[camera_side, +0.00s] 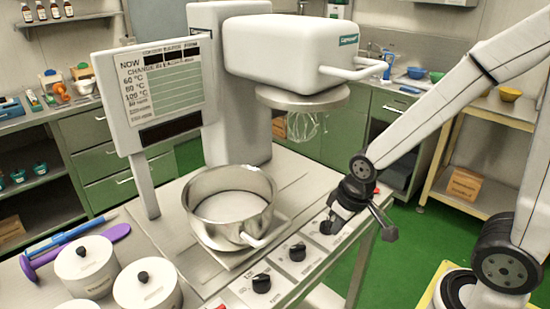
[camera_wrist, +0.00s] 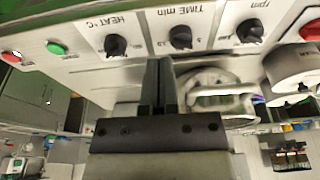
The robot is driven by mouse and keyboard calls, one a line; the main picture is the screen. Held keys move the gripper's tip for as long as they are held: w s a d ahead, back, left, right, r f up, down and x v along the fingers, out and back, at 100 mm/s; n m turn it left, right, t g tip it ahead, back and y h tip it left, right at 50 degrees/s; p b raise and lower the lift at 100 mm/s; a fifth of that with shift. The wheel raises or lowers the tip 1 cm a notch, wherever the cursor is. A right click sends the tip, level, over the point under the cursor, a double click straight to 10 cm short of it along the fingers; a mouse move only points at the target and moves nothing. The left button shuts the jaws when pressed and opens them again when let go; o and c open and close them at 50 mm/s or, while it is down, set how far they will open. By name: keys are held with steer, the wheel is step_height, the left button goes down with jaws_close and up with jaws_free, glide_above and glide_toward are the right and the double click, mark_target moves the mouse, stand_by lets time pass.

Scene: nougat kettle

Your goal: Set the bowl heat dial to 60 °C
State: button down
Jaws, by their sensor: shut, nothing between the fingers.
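The HEAT °C dial (camera_wrist: 115,45) is a black knob on the pale front panel, upside down at the upper left of the wrist view. I cannot read its pointer setting. In the side view the HEAT dial (camera_side: 329,226) is partly hidden by my gripper. My gripper (camera_wrist: 158,64) is shut and empty; its fingertips show between the HEAT dial and the TIME min dial (camera_wrist: 181,37). Contact with the panel cannot be told. The steel bowl (camera_side: 230,205) stands behind the panel.
The rpm dial (camera_wrist: 249,31) is beyond TIME. Green (camera_wrist: 56,47) and red (camera_wrist: 11,57) buttons lie beside HEAT. A sign board (camera_side: 155,90) lists 60, 80 and 100 °C. The mixer head (camera_side: 290,50) overhangs behind the bowl. White lidded pots (camera_side: 86,265) stand at lower left.

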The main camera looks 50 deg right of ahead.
stand_by(0.4)
steer(key=c, duration=0.6)
jaws_free()
steer(key=o, duration=0.3)
steer(key=shift+d+m, duration=0.15)
steer(key=shift+m, duration=0.35)
steer(key=shift+o, duration=1.2)
steer(key=shift+w+d+f+m, duration=0.1)
steer(key=shift+w+d+m, duration=0.1)
steer(key=shift+m, duration=0.5)
steer(key=m+t+y, duration=0.1)
steer(key=m+y, duration=0.1)
steer(key=m, duration=2.6)
glide_toward(327, 226)
step_height(327, 226, down, 2)
steer(key=d, duration=0.2)
steer(key=shift+w+a+f, duration=0.15)
steer(key=shift+w, duration=0.3)
steer(key=shift+f, duration=0.15)
